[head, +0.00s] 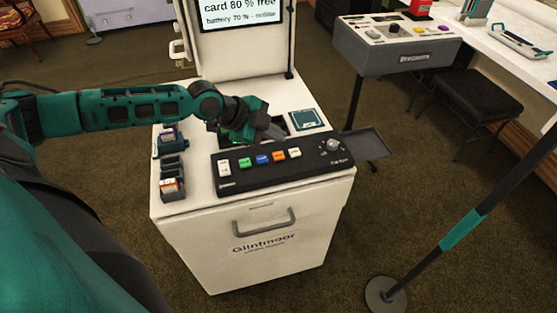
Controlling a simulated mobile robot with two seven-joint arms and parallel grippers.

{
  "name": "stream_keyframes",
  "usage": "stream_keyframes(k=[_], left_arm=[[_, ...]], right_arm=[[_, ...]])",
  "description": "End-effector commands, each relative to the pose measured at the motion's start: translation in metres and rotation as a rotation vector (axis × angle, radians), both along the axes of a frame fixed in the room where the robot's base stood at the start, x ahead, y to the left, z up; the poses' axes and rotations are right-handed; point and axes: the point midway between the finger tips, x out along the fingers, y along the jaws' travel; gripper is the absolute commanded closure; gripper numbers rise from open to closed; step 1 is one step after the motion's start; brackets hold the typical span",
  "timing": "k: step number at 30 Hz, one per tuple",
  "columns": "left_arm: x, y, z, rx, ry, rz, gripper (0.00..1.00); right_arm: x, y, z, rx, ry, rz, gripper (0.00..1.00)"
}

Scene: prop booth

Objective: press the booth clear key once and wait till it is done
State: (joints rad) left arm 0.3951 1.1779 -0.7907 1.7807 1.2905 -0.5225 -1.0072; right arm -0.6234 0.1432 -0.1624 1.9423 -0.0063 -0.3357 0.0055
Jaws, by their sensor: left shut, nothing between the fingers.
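A black key panel (284,165) sits on the front of the white cabinet's top. It carries a row of keys: a tall white key (224,168), a green key (244,162), a blue key (262,159), an orange key (279,155) and a small white key (295,153). A silver knob (333,144) is at its right end. The labels are too small to read, so I cannot tell which is the clear key. My left gripper (275,132) is shut and empty, just behind the panel near the orange key. Its fingertips are partly hidden. My right gripper is out of view.
A screen (240,12) at the back reads "card 80 % free" and "battery 70 % - online". Small blocks in holders (172,184) stand left of the panel. A dark side tray (361,143) juts out right. A grey console (398,55) and a floor post (462,228) stand right.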

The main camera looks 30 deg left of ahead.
Motion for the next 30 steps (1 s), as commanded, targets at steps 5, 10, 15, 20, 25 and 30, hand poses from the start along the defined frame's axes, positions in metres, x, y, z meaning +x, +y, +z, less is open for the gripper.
stream_keyframes(k=[5, 10, 15, 20, 25, 30], left_arm=[[0.0, 0.001, -0.028, 0.0, 0.001, 0.001, 1.0], [0.001, 0.0, -0.035, -0.001, 0.0, 0.001, 1.0], [0.0, 0.0, -0.035, -0.001, 0.0, 0.001, 1.0], [0.0, 0.0, -0.035, -0.001, 0.0, 0.001, 1.0], [0.0, 0.0, -0.035, -0.001, 0.0, 0.001, 1.0], [0.0, 0.0, -0.035, -0.001, 0.0, 0.001, 1.0]], right_arm=[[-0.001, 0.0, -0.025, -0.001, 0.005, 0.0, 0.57], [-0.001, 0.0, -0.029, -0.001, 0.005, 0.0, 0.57], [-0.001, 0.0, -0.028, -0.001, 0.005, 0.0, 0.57], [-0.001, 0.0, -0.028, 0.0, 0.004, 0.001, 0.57], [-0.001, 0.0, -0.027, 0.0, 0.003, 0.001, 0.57], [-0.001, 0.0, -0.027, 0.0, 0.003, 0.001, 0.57]])
